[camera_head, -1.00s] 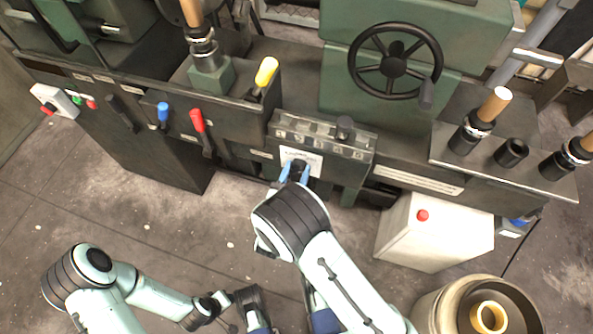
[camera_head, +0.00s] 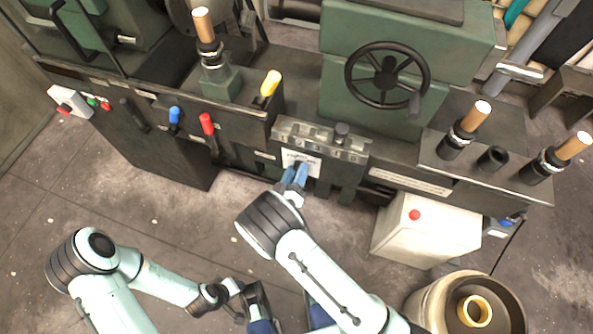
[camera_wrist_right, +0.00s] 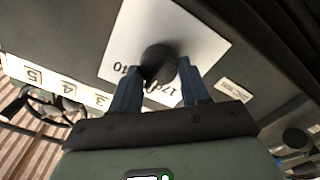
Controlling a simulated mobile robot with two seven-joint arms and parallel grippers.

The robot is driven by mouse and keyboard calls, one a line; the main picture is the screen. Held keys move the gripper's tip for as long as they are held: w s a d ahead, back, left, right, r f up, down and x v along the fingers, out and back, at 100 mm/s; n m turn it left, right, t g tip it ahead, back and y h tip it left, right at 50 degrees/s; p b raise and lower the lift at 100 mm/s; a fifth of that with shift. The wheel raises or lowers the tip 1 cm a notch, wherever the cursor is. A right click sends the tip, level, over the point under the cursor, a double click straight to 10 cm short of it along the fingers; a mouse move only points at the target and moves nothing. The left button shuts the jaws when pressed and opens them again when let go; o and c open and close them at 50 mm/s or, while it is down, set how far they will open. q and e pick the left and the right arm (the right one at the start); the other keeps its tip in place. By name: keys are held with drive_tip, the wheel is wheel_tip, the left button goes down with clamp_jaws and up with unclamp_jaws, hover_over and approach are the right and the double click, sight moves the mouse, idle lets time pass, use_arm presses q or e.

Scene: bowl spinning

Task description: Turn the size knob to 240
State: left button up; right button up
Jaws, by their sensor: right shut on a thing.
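The size knob (camera_wrist_right: 158,56) is a round black knob on a white dial plate (camera_wrist_right: 205,50) in the right wrist view. Printed numbers show around it; one seems to read 170, and another is partly covered. My right gripper (camera_wrist_right: 158,68) has its two blue fingers on either side of the knob and is shut on it. In the head view the right gripper (camera_head: 295,173) reaches the white plate (camera_head: 308,158) on the machine front and mostly hides the knob. My left gripper (camera_head: 256,298) hangs low, away from the machine; its jaw opening is unclear.
Red (camera_head: 207,124) and blue (camera_head: 174,116) levers stand left of the plate. A black handwheel (camera_head: 387,75) is above right. A white box with a red button (camera_head: 414,214) and a round bin (camera_head: 437,300) stand at right. Open floor lies in front.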

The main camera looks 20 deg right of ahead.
use_arm(q)
drive_tip(key=shift+s+d+r, duration=0.15)
drive_tip(key=shift+s+r, duration=0.1)
drive_tip(key=shift+s, duration=0.05)
use_arm(e)
drive_tip(key=shift+f+n, duration=0.15)
drive_tip(key=shift+n, duration=0.25)
drive_tip(key=o, duration=1)
drive_tip(key=shift+s, duration=0.1)
use_arm(q)
drive_tip(key=shift+s+d+r+g+p, duration=0.25)
drive_tip(key=shift+s+r+p, duration=0.2)
drive_tip(key=shift+s, duration=0.1)
drive_tip(key=shift+s+d+r+g+p, duration=0.25)
drive_tip(key=shift+s+r+p, duration=0.15)
drive_tip(key=shift+s, duration=0.15)
use_arm(e)
drive_tip(key=v, duration=1.3)
drive_tip(key=shift+s+a, duration=0.15)
